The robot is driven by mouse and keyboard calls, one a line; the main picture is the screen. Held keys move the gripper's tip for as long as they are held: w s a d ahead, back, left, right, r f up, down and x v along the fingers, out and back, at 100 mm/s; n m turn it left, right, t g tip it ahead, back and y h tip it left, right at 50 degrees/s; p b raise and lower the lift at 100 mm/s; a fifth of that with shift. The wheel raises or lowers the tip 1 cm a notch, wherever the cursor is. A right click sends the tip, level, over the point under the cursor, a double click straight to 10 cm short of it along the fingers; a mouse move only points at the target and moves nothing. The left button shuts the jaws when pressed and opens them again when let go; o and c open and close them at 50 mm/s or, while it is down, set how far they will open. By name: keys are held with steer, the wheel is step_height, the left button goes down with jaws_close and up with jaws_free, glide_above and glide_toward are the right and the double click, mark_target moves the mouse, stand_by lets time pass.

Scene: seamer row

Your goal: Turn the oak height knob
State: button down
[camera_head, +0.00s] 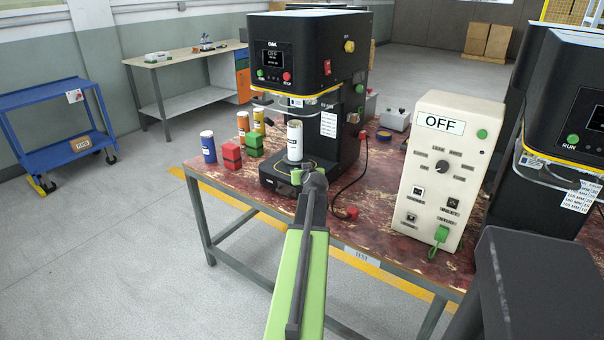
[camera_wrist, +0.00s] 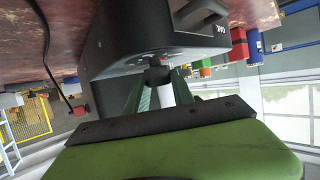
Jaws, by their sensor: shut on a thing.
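The machine labelled OAK (camera_head: 318,60) is black and stands on the worn red table, with a white can (camera_head: 295,140) on its platform. Its screen reads OFF. In the wrist view, which looks upside down, the black height knob (camera_wrist: 157,75) sticks out from the front of the machine's base (camera_wrist: 125,60). My gripper (camera_wrist: 158,84) has its green fingers on either side of this knob and is shut on it. In the head view my arm reaches to the base's front, and my gripper (camera_head: 300,177) with the wrist hides the knob there.
A black cable (camera_head: 350,185) lies between.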

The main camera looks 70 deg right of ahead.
steer(key=n+t+y, duration=0.4)
steer(key=n, duration=0.1)
steer(key=shift+d+t, duration=0.25)
steer(key=shift+t, duration=0.05)
steer(key=n+t+y, duration=0.1)
steer(key=n+y, duration=0.1)
steer(key=y, duration=0.1)
steer(key=shift+w+a+n, duration=0.1)
steer(key=shift+a+n, duration=0.05)
steer(key=shift+n, duration=0.25)
steer(key=shift+n+t+y, duration=0.3)
steer(key=shift+n+y, duration=0.1)
steer(key=shift+a+f+y, duration=0.1)
steer(key=shift+a+y, duration=0.1)
steer(key=shift+y, duration=0.1)
steer(key=c, duration=1.1)
jaws_free()
steer(key=shift+w+d+f, duration=0.1)
steer(key=shift+c, duration=0.2)
steer(key=shift+o, duration=0.3)
steer(key=p+v, duration=0.4)
steer(key=v, duration=0.8)
